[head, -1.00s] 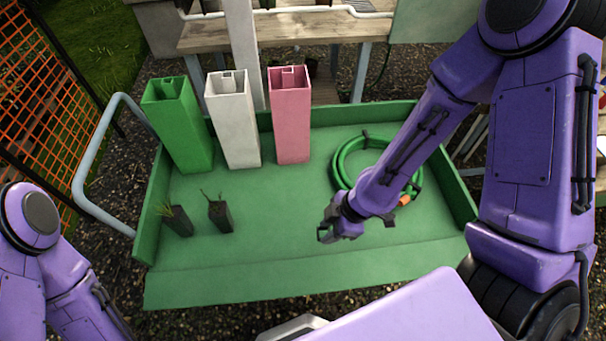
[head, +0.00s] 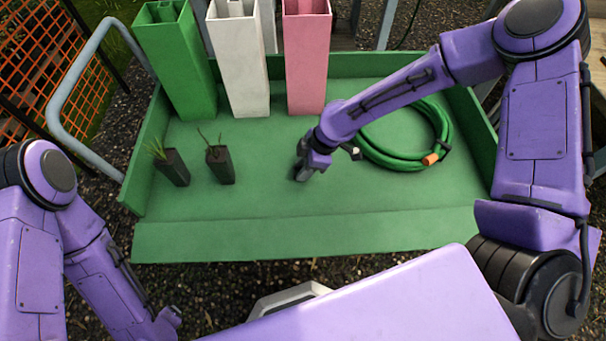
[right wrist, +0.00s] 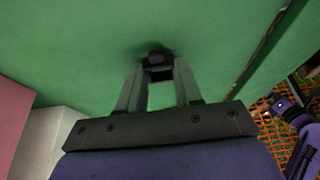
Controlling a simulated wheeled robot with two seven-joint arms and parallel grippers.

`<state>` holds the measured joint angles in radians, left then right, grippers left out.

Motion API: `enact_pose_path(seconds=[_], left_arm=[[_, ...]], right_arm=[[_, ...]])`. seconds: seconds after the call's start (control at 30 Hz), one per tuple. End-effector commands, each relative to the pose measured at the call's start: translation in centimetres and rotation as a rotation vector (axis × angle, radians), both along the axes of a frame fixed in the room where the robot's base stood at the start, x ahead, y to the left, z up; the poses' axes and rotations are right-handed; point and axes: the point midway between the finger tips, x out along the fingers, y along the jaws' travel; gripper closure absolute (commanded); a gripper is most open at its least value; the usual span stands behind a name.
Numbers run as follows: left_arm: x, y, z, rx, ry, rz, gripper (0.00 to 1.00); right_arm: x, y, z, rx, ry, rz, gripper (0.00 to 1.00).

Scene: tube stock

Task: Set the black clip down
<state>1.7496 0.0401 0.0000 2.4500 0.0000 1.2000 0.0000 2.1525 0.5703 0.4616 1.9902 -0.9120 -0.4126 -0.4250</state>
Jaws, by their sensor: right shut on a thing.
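My right gripper (head: 302,174) is low over the middle of the green tray (head: 260,210). In the right wrist view its two fingers (right wrist: 158,80) are shut on a small black clip (right wrist: 158,61). A dark shadow lies on the green surface close to the clip; I cannot tell whether the clip touches it. In the head view the clip cannot be told apart from the dark fingertips. My left arm shows at the lower left, but its gripper is not visible.
Two dark pots with seedlings (head: 173,168) (head: 221,166) stand left of the gripper. Tall green (head: 185,70), white (head: 240,75) and pink (head: 307,65) square tubes stand behind. A coiled green hose (head: 397,160) lies right. The tray's front is clear.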

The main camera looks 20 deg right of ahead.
Motion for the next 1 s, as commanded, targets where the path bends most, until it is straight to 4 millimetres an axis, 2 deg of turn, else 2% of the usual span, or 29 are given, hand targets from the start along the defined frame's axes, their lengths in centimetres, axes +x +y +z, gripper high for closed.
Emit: enact_pose_path(seconds=[0.03, 0.07, 0.1, 0.37, 0.4, 0.47, 0.77, 0.87, 1.0], left_arm=[[0.0, 0.0, -1.0, 0.000, 0.000, 0.000, 0.28], [0.0, 0.0, -0.9, 0.000, 0.000, 0.000, 0.28], [0.0, 0.0, -0.6, 0.000, 0.000, 0.000, 0.28], [0.0, 0.0, -0.6, 0.000, 0.000, 0.000, 0.28], [0.0, 0.0, -0.6, 0.000, 0.000, 0.000, 0.28], [0.0, 0.0, -0.6, 0.000, 0.000, 0.000, 0.28], [0.0, 0.0, -0.5, 0.000, 0.000, 0.000, 0.28], [0.0, 0.0, -0.2, 0.000, 0.000, 0.000, 0.28], [0.0, 0.0, 0.7, 0.000, 0.000, 0.000, 0.28]], right_arm=[[0.0, 0.0, -1.0, 0.001, -0.002, 0.001, 0.93], [0.0, 0.0, -0.8, 0.001, -0.002, 0.001, 0.93], [0.0, 0.0, -0.6, 0.000, -0.002, 0.001, 0.97], [0.0, 0.0, -0.8, 0.000, -0.001, 0.000, 0.98], [0.0, 0.0, -0.8, 0.001, -0.001, 0.000, 0.59], [0.0, 0.0, -0.8, 0.001, -0.001, 0.000, 0.40], [-0.1, 0.0, -0.7, 0.000, 0.001, 0.000, 0.40], [-0.1, -0.3, 0.5, 0.000, -0.002, -0.001, 0.40], [-0.3, -1.5, 3.8, 0.003, -0.004, -0.003, 0.40]])
